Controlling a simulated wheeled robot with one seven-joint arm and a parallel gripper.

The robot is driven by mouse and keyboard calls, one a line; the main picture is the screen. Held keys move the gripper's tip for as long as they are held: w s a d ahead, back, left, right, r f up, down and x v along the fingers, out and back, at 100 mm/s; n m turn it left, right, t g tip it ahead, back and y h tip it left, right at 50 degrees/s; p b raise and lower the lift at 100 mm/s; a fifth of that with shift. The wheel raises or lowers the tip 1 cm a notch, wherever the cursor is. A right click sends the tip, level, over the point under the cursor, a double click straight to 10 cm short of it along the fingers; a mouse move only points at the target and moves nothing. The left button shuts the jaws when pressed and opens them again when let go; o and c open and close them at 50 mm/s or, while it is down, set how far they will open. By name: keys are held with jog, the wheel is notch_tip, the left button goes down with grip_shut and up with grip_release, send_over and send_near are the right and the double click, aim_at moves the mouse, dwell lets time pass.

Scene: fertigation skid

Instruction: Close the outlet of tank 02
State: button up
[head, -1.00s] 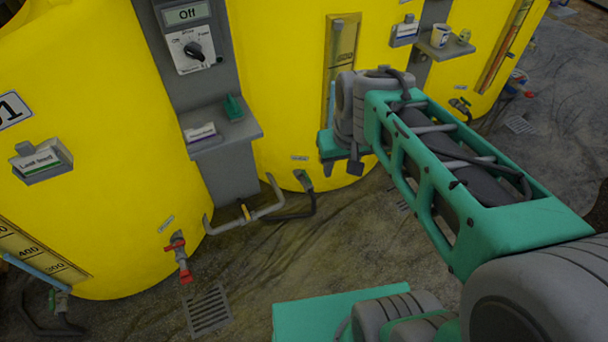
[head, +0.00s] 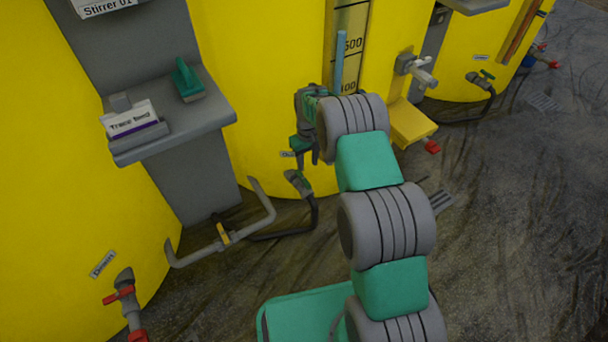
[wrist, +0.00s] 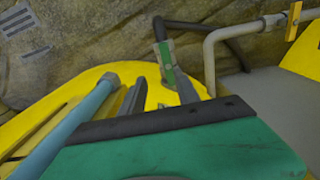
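The middle yellow tank (head: 260,85) has a low outlet pipe with a green-handled valve (head: 299,183) on it. No tank number is readable on this tank now. In the wrist view the green valve handle (wrist: 167,62) lies roughly along its pipe, just beyond my fingers. My gripper (head: 306,159) points down just above this valve, close to the tank wall. In the wrist view the two grey fingers of my gripper (wrist: 160,82) stand apart with nothing seen between them. Whether either finger touches the handle cannot be told.
The left tank has a red-handled drain valve (head: 122,294). A grey shelf (head: 175,140) juts out above. A blue sight tube (wrist: 75,125) is close beside my gripper. Open floor (head: 510,230) lies right.

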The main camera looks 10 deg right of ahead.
aim_at(304, 178)
jog(key=f, duration=0.2)
jog(key=a+f+b, duration=0.1)
jog(key=f, duration=0.1)
jog(key=f+b, duration=0.1)
jog(key=f, duration=0.1)
jog(key=shift+a+f, duration=0.35)
jog(key=shift+f, duration=0.05)
jog(key=shift+c, duration=0.5)
grip_shut()
jog(key=shift+d+r, duration=0.1)
jog(key=shift+d, duration=0.05)
